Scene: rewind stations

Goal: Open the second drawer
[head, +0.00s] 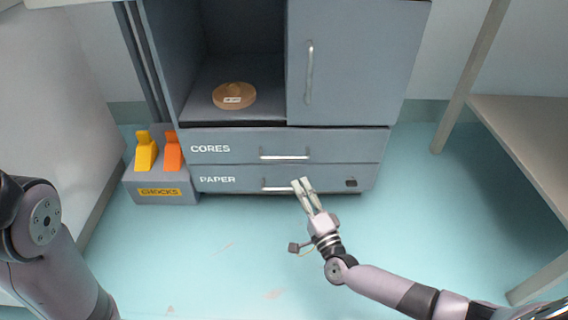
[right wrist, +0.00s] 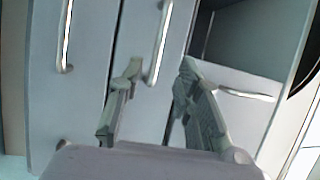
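The grey cabinet has two closed drawers. The upper is marked CORES (head: 210,148), with a bar handle (head: 284,157). The lower, second from the top, is marked PAPER (head: 218,180), with its own bar handle (head: 278,189). My right gripper (head: 301,184) is open and empty in front of the drawers; in the head view its fingertips overlap the right end of the PAPER handle. In the right wrist view, its fingers (right wrist: 150,95) point at the CORES handle (right wrist: 160,42), which shows between them; the PAPER handle (right wrist: 66,38) lies left of them. My left gripper is out of view.
Above the drawers are an open shelf with a tan disc (head: 234,96) and a closed door with a vertical handle (head: 309,72). A CHOCKS box (head: 160,190) with yellow and orange chocks stands left of the cabinet. A table (head: 530,125) stands at right. The floor in front is clear.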

